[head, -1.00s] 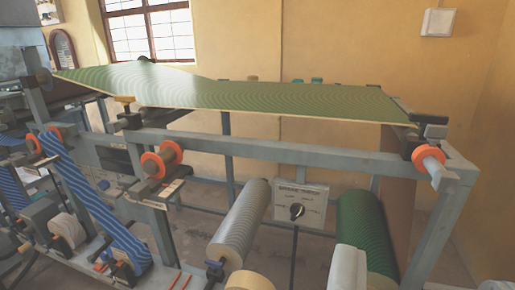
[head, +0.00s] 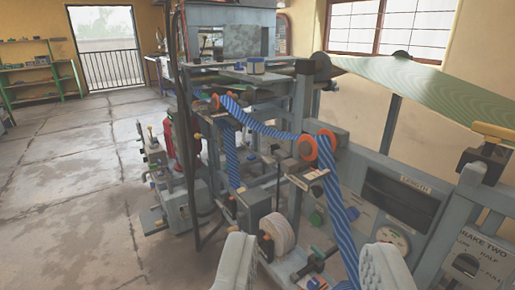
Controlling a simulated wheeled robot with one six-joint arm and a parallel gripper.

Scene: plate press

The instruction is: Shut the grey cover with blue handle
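My gripper (head: 310,245) is in the lower middle of the head view. Its two pale fingers stand wide apart with nothing held between them. I cannot make out for certain a grey cover with a blue handle. A flat grey plate (head: 236,77) lies on top of the machine at the back, with a small blue and cream part (head: 256,66) on it. I cannot tell whether this is the cover. It is well beyond my gripper. A grey housing (head: 232,40) stands behind it.
A blue striped web (head: 255,127) runs over orange-edged rollers (head: 308,148) ahead of my gripper. A white roll (head: 277,233) sits low between the fingers. A green patterned sheet (head: 430,88) spans the upper right. Open floor (head: 75,190) lies left, with green shelves (head: 40,70) beyond.

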